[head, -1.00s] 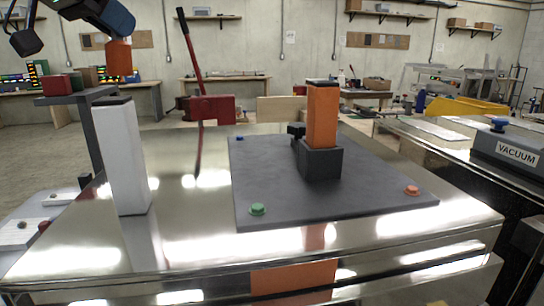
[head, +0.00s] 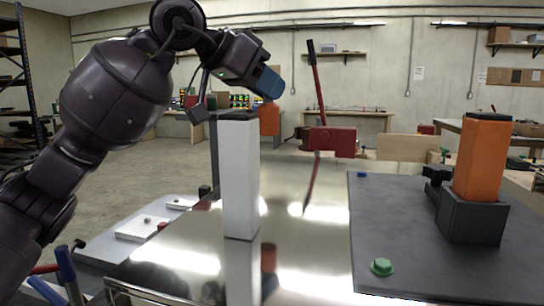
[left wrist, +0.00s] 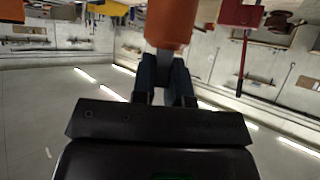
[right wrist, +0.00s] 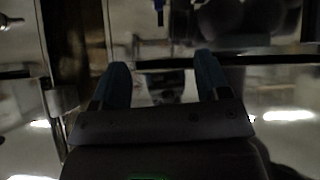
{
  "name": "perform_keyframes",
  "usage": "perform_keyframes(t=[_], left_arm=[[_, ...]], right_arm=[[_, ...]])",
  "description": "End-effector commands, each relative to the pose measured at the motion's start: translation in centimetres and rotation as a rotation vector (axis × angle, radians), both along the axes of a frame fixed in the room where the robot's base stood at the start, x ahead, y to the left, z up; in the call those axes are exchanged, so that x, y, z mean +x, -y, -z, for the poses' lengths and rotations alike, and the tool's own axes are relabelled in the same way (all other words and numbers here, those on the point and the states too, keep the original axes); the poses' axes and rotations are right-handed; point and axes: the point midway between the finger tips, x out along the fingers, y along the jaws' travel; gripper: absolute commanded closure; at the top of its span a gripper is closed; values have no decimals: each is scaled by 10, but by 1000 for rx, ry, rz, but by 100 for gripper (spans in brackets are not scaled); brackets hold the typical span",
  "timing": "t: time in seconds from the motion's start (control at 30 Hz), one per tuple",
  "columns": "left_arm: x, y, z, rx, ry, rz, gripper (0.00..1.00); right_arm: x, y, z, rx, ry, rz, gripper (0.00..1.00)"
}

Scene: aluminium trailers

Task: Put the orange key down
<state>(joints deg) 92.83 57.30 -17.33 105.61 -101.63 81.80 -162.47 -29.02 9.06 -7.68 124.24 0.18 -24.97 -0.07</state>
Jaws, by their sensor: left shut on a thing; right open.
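The orange key (head: 269,119) is a short orange cylinder. My left gripper (head: 267,86), with blue fingertips, is shut on its upper end and holds it up in the air above the shiny metal table (head: 310,245). In the head view the key shows just right of the top of an upright white post (head: 240,180); I cannot tell whether they touch. The left wrist view shows the key (left wrist: 171,22) between the finger ends (left wrist: 166,72). My right gripper (right wrist: 157,78) is open and empty in the dark right wrist view; it is outside the head view.
A dark grey mat (head: 400,235) lies at the table's right, with a tall orange block (head: 482,155) in a black holder (head: 472,220) and a green button (head: 382,267). A red block with a lever (head: 332,141) stands behind. Bare metal lies between post and mat.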

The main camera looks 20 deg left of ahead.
Motion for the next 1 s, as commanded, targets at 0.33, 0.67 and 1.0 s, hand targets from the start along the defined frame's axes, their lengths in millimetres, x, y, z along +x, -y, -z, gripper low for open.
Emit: perform_keyframes(t=[0.33,0.67,1.0], left_arm=[[1,0,62,-1,-3,1,100],[1,0,87,-2,-4,1,100],[-1,0,107,-1,2,-1,100]], right_arm=[[4,1,6,-4,-1,-7,31],[0,1,12,-11,-12,-13,31],[4,0,7,-18,7,-24,31]])
